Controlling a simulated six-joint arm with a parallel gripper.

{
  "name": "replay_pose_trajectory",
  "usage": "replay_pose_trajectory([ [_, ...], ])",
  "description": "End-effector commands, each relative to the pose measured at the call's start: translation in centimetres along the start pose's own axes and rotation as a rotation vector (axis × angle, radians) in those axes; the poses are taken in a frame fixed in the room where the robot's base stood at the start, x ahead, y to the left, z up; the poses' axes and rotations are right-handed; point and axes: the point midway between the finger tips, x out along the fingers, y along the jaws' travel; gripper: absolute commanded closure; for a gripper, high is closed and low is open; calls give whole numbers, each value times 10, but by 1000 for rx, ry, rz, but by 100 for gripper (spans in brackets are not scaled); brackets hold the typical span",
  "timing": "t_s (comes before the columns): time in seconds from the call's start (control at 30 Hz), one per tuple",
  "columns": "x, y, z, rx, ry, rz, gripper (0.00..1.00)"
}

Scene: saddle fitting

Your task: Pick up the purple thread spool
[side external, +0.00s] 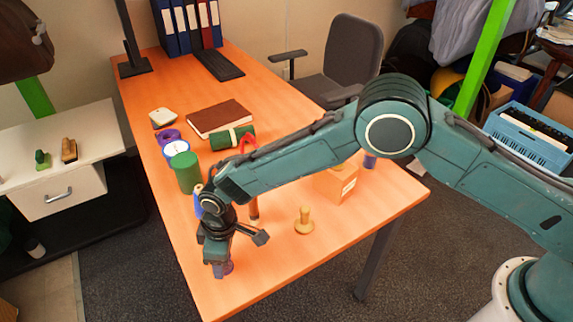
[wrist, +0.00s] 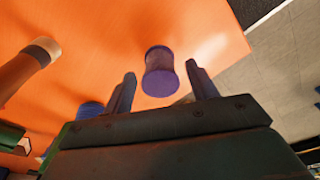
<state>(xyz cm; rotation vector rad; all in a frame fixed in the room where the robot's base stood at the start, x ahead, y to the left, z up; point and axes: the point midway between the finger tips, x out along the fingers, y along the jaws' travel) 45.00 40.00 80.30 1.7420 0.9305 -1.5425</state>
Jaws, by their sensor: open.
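The purple thread spool (wrist: 160,58) stands on the orange table near its edge. In the wrist view it has a dark wound middle and a brighter purple end, and shows between the two fingers. My gripper (wrist: 160,76) is open, with one finger on each side of the spool and a visible gap to each. In the side view my gripper (side external: 219,268) is low over the near left part of the table. The spool (side external: 228,267) is mostly hidden behind the fingers there. I cannot tell how deep the fingers reach around it.
A wooden peg-like piece (side external: 303,224) and a cardboard box (side external: 337,184) stand to the right. The table's near edge is close to my gripper.

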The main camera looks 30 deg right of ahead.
Motion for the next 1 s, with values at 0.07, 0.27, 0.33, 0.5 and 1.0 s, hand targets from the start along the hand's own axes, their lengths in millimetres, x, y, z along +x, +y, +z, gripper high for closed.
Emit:
replay_pose_trajectory([
  [0.07,0,0,0,0,0,0,42],
  [0.27,0,0,0,0,0,0,46],
  [0.33,0,0,0,0,0,0,60],
  [0.5,0,0,0,0,0,0,86],
  [1.0,-13,0,-2,0,1,0,86],
])
